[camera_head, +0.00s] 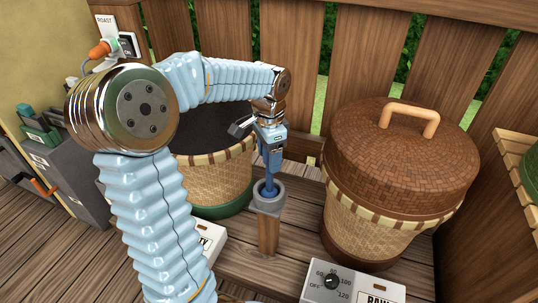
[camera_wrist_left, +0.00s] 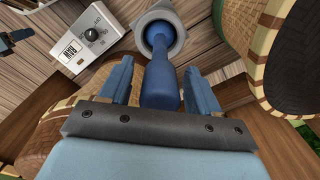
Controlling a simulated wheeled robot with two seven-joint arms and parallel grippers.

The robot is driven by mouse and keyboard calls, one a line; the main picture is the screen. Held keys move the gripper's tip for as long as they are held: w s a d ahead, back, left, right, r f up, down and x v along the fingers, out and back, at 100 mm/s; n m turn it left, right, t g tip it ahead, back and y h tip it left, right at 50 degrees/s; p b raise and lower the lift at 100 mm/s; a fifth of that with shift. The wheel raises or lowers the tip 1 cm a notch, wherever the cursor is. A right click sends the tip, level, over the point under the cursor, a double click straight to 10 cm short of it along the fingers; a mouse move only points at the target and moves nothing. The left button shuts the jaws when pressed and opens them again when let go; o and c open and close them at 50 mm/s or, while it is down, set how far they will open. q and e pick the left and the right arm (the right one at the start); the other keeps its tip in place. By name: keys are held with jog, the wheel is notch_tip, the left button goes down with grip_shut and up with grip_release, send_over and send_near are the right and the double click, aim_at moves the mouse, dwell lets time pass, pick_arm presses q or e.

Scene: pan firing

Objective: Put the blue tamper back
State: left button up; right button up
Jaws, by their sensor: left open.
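The blue tamper (camera_head: 269,186) stands upright with its lower end in a grey round cup holder (camera_head: 270,206) on a wooden post. In the left wrist view the tamper (camera_wrist_left: 160,72) runs from the holder's grey rim (camera_wrist_left: 180,45) back between my fingers. My left gripper (camera_head: 271,150) is above the holder at the tamper's upper part. In the left wrist view the left gripper (camera_wrist_left: 160,88) is open, with one finger on each side of the tamper and gaps visible. A dark piece with bluish tips at that view's left edge may be my right gripper.
A basket with a brown tiled lid (camera_head: 400,150) stands right of the holder. An open woven basket (camera_head: 215,180) stands behind my left arm. A dial box (camera_head: 345,284) is at the front right. A wooden fence (camera_head: 360,60) closes the back.

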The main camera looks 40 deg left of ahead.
pick_arm(q)
notch_tip(320, 180, up, 14)
jog(key=p, duration=0.3)
